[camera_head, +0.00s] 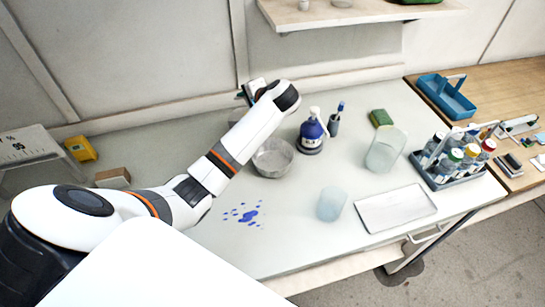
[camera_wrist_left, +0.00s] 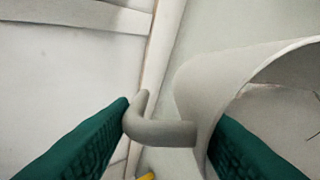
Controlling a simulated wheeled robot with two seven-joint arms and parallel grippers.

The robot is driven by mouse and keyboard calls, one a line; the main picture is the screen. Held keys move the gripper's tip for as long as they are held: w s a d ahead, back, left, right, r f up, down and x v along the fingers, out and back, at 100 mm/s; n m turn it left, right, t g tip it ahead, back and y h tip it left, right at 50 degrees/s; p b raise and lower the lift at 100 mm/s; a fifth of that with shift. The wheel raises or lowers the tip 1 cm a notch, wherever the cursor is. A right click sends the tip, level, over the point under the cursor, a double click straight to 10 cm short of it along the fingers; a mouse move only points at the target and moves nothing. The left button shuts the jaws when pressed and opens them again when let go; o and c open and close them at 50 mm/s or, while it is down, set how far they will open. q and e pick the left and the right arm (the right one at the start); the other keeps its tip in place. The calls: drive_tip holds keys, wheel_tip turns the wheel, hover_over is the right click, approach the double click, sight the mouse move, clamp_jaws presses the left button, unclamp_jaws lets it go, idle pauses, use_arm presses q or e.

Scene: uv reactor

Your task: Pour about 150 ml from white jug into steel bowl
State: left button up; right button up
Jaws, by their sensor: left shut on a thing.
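The steel bowl (camera_head: 273,160) stands upright on the pale bench, below and to the right of my left forearm in the head view. My left gripper (camera_head: 251,92) is at the back of the bench near the wall, mostly hidden behind my wrist. In the left wrist view the white jug (camera_wrist_left: 205,85) fills the right side, with its curved handle (camera_wrist_left: 160,131) between the green finger pads. My left gripper (camera_wrist_left: 168,130) is shut on the jug. Its contents and tilt cannot be told. My right gripper is not in view.
A blue bottle (camera_head: 311,136) stands right of the bowl. Further right are a glass beaker (camera_head: 386,150), a frosted cup (camera_head: 331,204), a white tray (camera_head: 396,209) and a bottle rack (camera_head: 443,178). Blue spots (camera_head: 246,215) mark the bench front. A shelf (camera_head: 350,14) hangs above.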

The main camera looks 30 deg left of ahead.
use_arm(q)
drive_tip(key=shift+d+r+y+b, duration=0.1)
drive_tip(key=shift+d+y+b, duration=0.2)
drive_tip(key=shift+b, duration=0.2)
drive_tip(key=shift+s+d+r+y+b, duration=0.15)
drive_tip(key=shift+d+y+b, duration=0.3)
drive_tip(key=shift+b, duration=0.5)
drive_tip(key=shift+s+d+t+y+b, duration=0.15)
drive_tip(key=shift+d+t+y+b, duration=0.35)
drive_tip(key=shift+b, duration=0.55)
drive_tip(key=shift+s+d+f+y+b, duration=0.15)
drive_tip(key=shift+f+y+b, duration=0.1)
drive_tip(key=shift+y+b, duration=0.35)
